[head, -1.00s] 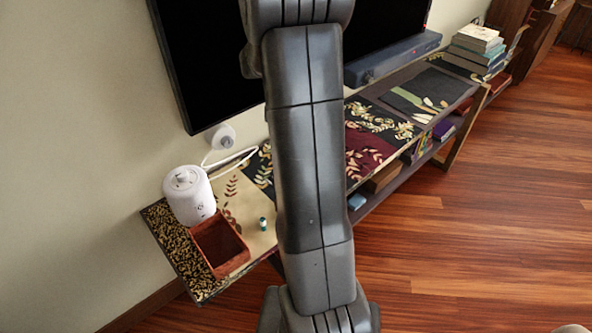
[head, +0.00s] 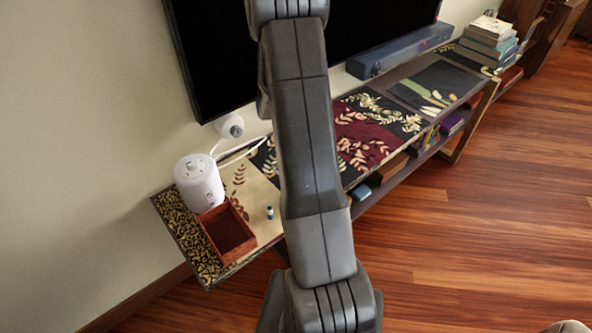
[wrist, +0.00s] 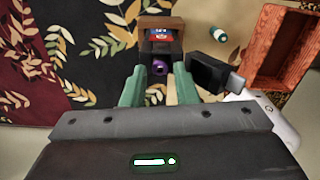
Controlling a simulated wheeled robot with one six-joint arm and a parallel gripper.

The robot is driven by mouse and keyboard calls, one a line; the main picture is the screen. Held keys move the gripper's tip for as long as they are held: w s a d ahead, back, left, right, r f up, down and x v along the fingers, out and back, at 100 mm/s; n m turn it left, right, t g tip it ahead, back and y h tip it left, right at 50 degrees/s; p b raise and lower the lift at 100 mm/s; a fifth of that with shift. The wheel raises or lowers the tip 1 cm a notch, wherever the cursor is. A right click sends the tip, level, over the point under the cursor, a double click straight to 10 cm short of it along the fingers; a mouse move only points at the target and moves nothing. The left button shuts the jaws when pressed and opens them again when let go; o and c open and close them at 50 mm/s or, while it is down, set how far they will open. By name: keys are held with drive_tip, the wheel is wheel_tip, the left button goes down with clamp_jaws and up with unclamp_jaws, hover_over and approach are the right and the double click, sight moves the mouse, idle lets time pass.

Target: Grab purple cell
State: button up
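The purple cell (wrist: 160,68) shows in the wrist view as a small purple round end, seen against the dark front of a brown box-like thing (wrist: 160,36). My gripper (wrist: 158,76) has two teal fingers, spread apart, one on each side of the purple cell. A gap seems to show between the cell and each finger, and I cannot tell how deep the cell sits between them. In the head view my own arm hides the gripper and the purple cell. A teal and white cell (head: 269,212) stands on the shelf top; it also shows in the wrist view (wrist: 219,34).
An open red-brown box (head: 228,232) and a white cylindrical device (head: 199,181) with a cable stand at the shelf's left end. A black object (wrist: 210,75) lies close right of the fingers. A large black screen (head: 225,60) and soundbar (head: 402,50) are behind. Wooden floor lies open at right.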

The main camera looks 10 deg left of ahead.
drive_tip(key=shift+f, duration=0.35)
clamp_jaws()
